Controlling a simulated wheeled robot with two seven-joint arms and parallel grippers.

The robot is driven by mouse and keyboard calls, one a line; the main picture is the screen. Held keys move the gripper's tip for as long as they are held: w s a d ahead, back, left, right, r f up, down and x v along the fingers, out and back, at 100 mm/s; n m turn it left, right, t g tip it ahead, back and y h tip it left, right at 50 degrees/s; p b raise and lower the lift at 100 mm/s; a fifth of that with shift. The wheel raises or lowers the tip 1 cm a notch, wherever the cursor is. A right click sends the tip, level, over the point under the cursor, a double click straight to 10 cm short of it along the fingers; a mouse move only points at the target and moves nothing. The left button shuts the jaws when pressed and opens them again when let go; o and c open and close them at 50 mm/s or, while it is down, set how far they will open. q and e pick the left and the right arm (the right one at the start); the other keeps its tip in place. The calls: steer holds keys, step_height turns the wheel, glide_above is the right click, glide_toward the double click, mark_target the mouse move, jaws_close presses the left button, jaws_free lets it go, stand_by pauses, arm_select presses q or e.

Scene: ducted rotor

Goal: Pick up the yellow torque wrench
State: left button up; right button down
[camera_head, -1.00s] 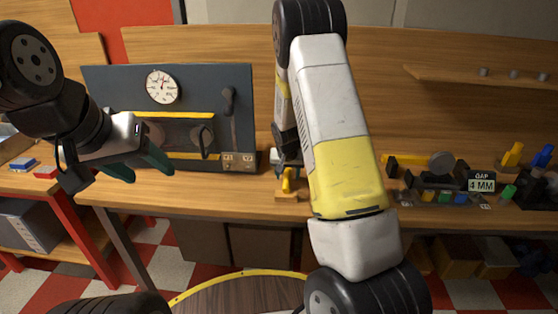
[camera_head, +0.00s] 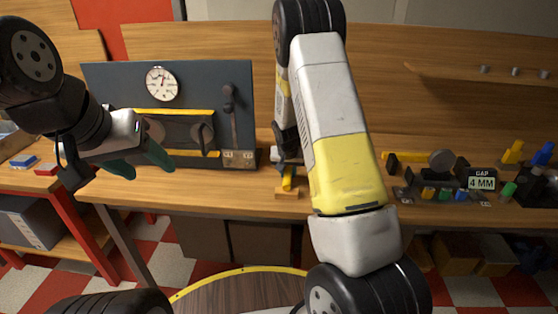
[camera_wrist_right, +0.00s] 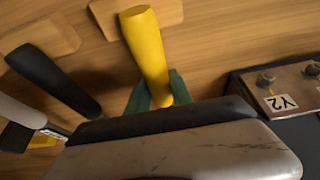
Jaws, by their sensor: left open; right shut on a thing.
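The yellow torque wrench shows as a yellow handle (camera_wrist_right: 149,55) in the right wrist view. My right gripper (camera_wrist_right: 160,93) is shut on it, with one green finger on each side of the handle. The far end of the wrench is hidden behind my gripper body. In the head view the yellow handle (camera_head: 288,178) shows just above a small wooden block (camera_head: 287,193) on the bench; I cannot tell whether they touch. My right arm hides part of that area. My left gripper (camera_head: 140,167) is open and empty, in front of the dark panel at the left.
A dark panel (camera_head: 198,95) with a gauge (camera_head: 161,84) stands on the bench (camera_head: 230,198). Black-handled (camera_wrist_right: 55,85) and grey-handled (camera_wrist_right: 20,112) tools lie near the wrench. A metal block marked Y2 (camera_wrist_right: 290,100) is at the right. Several small parts and a GAP sign (camera_head: 481,183) stand at the right.

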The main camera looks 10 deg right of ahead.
steer(key=shift+r, duration=0.65)
step_height(320, 180, up, 2)
steer(key=shift+w+r, duration=0.1)
steer(key=shift+r, duration=0.05)
steer(key=s+a+r, duration=0.1)
steer(key=s, duration=1.5)
steer(key=shift+a+r, duration=0.2)
steer(key=shift+a, duration=0.2)
steer(key=shift+w+a+f+n+y, duration=0.3)
steer(key=shift+f+n, duration=0.05)
steer(key=shift+n, duration=0.35)
steer(key=shift+w+a+f+n+y, duration=0.15)
steer(key=shift+a+n, duration=0.2)
steer(key=shift+n, duration=0.1)
steer(key=shift+w+a+f+n+y, duration=0.15)
steer(key=shift+a+n, duration=0.15)
steer(key=shift+n, duration=0.15)
